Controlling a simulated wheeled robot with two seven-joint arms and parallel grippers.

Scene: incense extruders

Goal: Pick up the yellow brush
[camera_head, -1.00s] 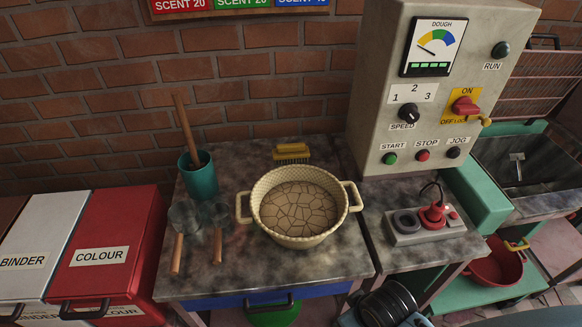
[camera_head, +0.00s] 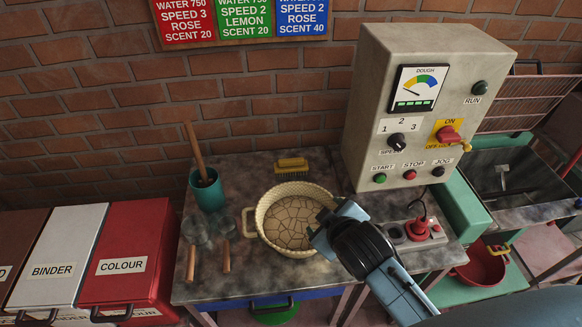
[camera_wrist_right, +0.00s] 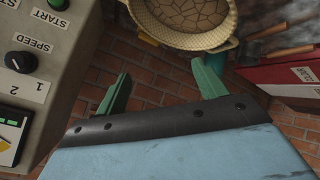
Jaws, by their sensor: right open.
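The yellow brush (camera_head: 291,167) lies on the grey worktop behind the cream basin, close to the brick wall, in the head view. My right gripper (camera_head: 326,226) is over the right side of the basin, in front of the brush and to its right. Its fingertips are hard to make out in the head view. In the right wrist view the two green fingers (camera_wrist_right: 161,85) stand wide apart with nothing between them. My left gripper is not in view.
The cream two-handled basin (camera_head: 262,207) holds cracked dough. The control cabinet (camera_head: 372,120) rises at right. Red pegged block (camera_head: 418,230) sits below it. The wall closes off the back.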

